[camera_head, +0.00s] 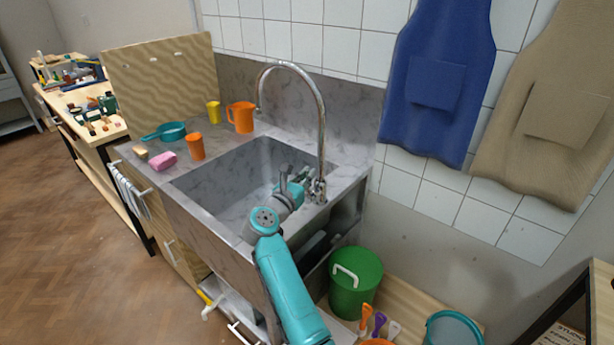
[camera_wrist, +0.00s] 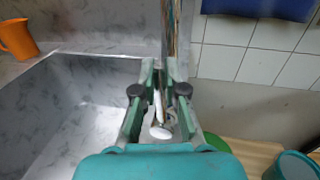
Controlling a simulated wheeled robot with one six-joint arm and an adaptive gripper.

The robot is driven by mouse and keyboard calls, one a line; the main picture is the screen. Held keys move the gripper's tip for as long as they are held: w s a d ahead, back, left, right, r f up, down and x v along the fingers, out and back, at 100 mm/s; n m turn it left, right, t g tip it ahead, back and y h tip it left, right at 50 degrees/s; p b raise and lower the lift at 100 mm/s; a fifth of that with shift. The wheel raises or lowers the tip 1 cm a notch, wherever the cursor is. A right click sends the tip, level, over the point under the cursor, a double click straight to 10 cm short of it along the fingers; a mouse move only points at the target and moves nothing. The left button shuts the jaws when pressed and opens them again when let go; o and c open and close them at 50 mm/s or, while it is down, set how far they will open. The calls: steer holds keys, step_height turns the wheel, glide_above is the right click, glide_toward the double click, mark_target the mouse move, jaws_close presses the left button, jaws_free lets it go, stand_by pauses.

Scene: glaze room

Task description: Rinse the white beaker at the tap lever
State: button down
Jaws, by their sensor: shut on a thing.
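My gripper (camera_head: 306,181) reaches over the sink to the foot of the tall chrome tap (camera_head: 321,120). In the wrist view its two green fingers (camera_wrist: 163,72) stand on either side of the tap lever (camera_wrist: 160,131), a metal part with a pale round end. The fingers are shut on the lever, though the contact itself is partly hidden. The tap's upright (camera_wrist: 171,28) rises just beyond the fingertips. I cannot make out a white beaker in either view. No running water is clearly visible.
The grey sink basin (camera_head: 228,172) lies left of my gripper. An orange jug (camera_head: 241,117), an orange cup (camera_head: 196,146), a yellow cup (camera_head: 213,112), a teal pan (camera_head: 171,131) and a pink sponge (camera_head: 162,161) stand on the counter. A green bucket (camera_head: 357,285) is below right.

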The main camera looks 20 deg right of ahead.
steer(key=shift+w+a+n, duration=0.3)
steer(key=shift+w+n, duration=0.15)
steer(key=shift+n, duration=0.25)
steer(key=c, duration=1.2)
jaws_free()
steer(key=v, duration=1.2)
steer(key=shift+r, duration=0.1)
